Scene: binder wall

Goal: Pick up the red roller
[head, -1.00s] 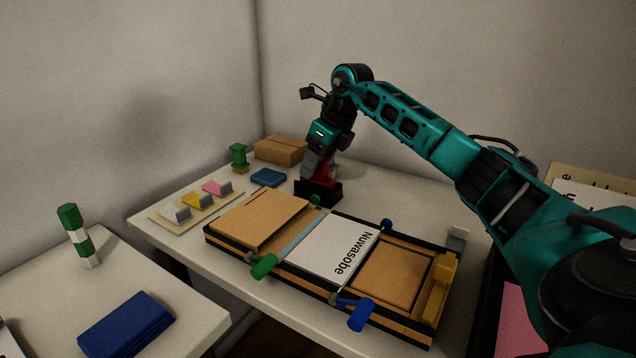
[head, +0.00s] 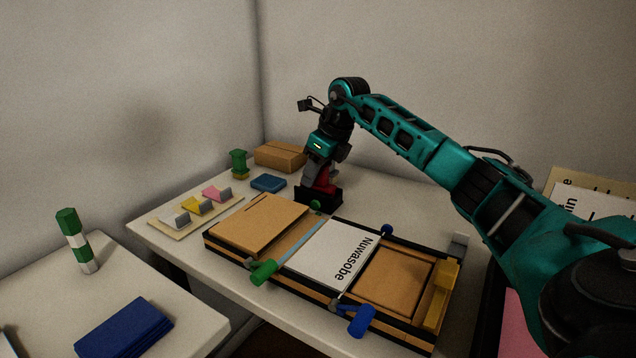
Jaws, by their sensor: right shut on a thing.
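The red roller (head: 323,184) stands in a black holder (head: 318,197) at the back of the table, behind the wooden press board. My right gripper (head: 318,178) points down and is shut on the red roller, whose upper part is largely hidden by the fingers. The roller still appears to be at the holder; I cannot tell whether any gap lies between them. My left gripper is not in view.
The wooden board (head: 253,222) with a white sheet (head: 331,252) marked "Nuwasobe" fills the table's front. A cardboard box (head: 281,156), green spool (head: 239,163), blue pad (head: 268,183) and tray of coloured clips (head: 163,224) lie left of the holder. Walls stand close behind.

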